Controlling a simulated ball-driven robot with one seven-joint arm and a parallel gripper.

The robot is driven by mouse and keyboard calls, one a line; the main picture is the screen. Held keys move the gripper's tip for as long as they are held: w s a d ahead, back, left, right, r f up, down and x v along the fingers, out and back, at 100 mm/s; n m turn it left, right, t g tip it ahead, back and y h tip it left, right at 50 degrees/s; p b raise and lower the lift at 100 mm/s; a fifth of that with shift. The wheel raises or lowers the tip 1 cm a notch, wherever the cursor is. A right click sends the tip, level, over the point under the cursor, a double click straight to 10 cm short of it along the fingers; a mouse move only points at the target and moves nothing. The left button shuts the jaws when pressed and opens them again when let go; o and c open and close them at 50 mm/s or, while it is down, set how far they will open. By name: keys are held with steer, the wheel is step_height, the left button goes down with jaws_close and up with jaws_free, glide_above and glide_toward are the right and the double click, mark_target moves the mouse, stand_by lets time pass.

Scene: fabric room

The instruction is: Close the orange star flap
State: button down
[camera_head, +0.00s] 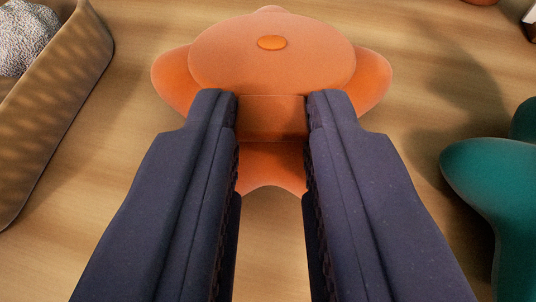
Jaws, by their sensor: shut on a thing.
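The orange star (172,80) lies on the wooden surface at the top centre, its rounded arms showing left, right and below. Its flap (225,50) is a lighter orange rounded panel with a small oval button (271,43). A narrower part of the flap reaches down between my fingertips. My gripper (272,112) has its two dark fingers on either side of this part and is shut on it. Below it, between the fingers, a darker shaded area and the star's lower part show. My fingers hide parts of the star's lower sides.
A brown fabric bin (60,105) stands at the left, with a speckled grey-white thing (25,38) in it. A teal soft shape (495,185) is at the right edge. Small, cut-off things show at the top right. Bare wooden surface (425,100) lies between these and the star.

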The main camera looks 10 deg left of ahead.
steer(key=shift+s+f+t+b, duration=0.1)
steer(key=shift+f+t+b, duration=0.3)
steer(key=shift+f, duration=0.2)
steer(key=shift+d, duration=0.1)
steer(key=c, duration=1)
jaws_free()
steer(key=shift+o, duration=0.2)
steer(key=shift+r, duration=0.1)
steer(key=p+v, duration=0.2)
steer(key=v, duration=0.5)
steer(key=shift+s+d+p, duration=0.15)
steer(key=shift+s+p, duration=0.15)
steer(key=shift+p, duration=0.1)
